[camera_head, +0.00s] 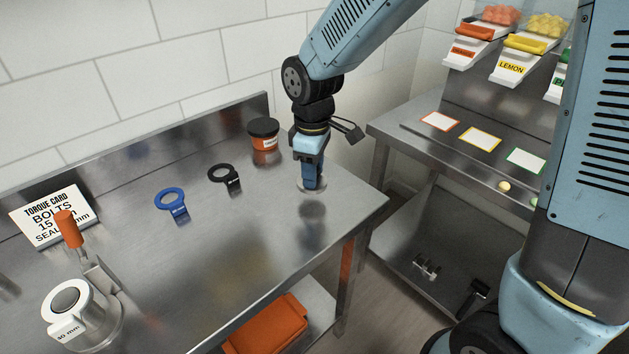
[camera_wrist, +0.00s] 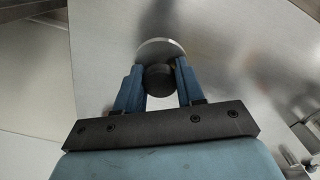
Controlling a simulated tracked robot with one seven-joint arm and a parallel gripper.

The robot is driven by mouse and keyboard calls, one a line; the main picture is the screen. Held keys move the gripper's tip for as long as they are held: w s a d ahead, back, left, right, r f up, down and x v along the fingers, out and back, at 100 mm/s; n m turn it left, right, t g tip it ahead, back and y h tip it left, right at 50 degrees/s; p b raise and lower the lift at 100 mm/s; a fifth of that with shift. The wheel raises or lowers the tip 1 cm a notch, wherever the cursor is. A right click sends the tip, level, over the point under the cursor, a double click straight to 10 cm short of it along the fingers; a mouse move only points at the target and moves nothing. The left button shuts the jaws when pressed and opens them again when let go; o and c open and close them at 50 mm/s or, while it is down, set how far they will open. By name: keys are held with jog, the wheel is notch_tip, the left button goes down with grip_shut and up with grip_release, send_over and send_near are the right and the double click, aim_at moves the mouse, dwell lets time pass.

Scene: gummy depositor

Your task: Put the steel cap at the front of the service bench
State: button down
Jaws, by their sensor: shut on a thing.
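The steel cap (camera_wrist: 160,46) is a round metal disc with a dark round knob (camera_wrist: 158,80) on top. In the wrist view my gripper (camera_wrist: 159,82) has its two blue fingers closed on the knob from both sides. In the head view my gripper (camera_head: 311,184) points straight down over the right part of the steel service bench (camera_head: 250,230), and the rim of the cap (camera_head: 322,187) shows around the fingertips. The cap is at or just above the bench top; I cannot tell whether it touches. The fingers hide most of the knob in the head view.
A black-lidded jar (camera_head: 264,136), black ring tool (camera_head: 225,178) and blue ring tool (camera_head: 173,203) stand or lie left of my gripper. A torque card (camera_head: 50,215) and a white-topped cylinder (camera_head: 80,318) are farther left. The bench's front right is clear. A second steel bench (camera_head: 460,165) stands right.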

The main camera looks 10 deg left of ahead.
jog(key=shift+w+a+f, duration=0.1)
jog(key=shift+w+f, duration=0.1)
jog(key=shift+f, duration=0.05)
jog(key=shift+w+f, duration=0.15)
jog(key=shift+f, duration=1.55)
jog(key=shift+f, duration=0.15)
jog(key=c, duration=0.7)
grip_release()
notch_tip(320, 180, up, 12)
jog(key=shift+r, duration=0.15)
